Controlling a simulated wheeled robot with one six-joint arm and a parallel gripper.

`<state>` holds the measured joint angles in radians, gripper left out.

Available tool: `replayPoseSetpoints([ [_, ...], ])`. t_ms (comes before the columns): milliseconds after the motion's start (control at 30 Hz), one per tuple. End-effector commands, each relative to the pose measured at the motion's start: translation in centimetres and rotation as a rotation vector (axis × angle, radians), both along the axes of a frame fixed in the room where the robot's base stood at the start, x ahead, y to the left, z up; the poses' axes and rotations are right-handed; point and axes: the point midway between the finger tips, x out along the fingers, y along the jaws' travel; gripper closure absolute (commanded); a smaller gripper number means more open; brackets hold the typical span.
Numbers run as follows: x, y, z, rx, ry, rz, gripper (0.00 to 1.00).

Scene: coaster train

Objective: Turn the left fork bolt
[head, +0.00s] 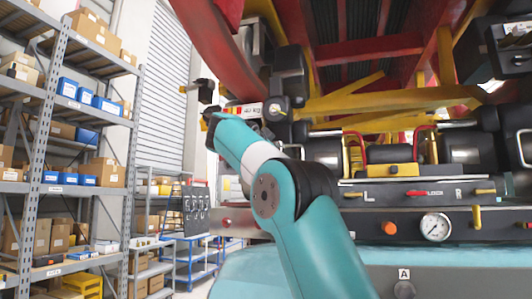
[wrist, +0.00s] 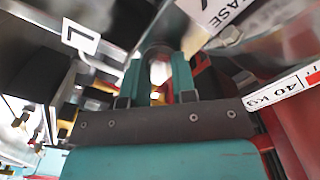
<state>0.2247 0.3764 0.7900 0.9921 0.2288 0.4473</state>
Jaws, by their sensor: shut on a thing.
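My gripper (wrist: 158,82) shows in the wrist view with its two teal fingers close together. It is shut on a pale, rounded metal piece (wrist: 158,68), which appears to be the left fork bolt. The fingers and blur hide most of it, so its turn angle cannot be told. A white plate marked L (wrist: 80,38) is to the left of the fingers. In the head view my arm reaches up and left to the machinery beside the red beam; the fingers and the bolt cannot be made out there.
A 40 kg label (head: 245,110) sits near my wrist and also shows in the wrist view (wrist: 283,88). Yellow and red beams (head: 380,100) crowd overhead. A dark panel with a gauge (head: 436,226) is at right. Shelves with boxes (head: 60,130) stand at left.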

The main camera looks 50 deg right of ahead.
Motion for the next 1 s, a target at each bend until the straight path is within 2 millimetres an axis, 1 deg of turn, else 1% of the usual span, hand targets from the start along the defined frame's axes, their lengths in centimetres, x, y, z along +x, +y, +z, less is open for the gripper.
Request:
replayPoseSetpoints([
  [33, 0.02, 0.01, -0.32, 0.018, -0.028, -0.001, 0.98],
  [200, 0.00, 0.01, -0.25, 0.058, -0.128, -0.001, 0.98],
  [400, 0.00, 0.01, -0.23, 0.090, -0.203, -0.002, 0.98],
  [633, 0.01, 0.01, -0.25, 0.106, -0.239, -0.002, 0.98],
  [1000, 0.00, -0.01, -0.27, 0.108, -0.241, -0.003, 0.98],
])
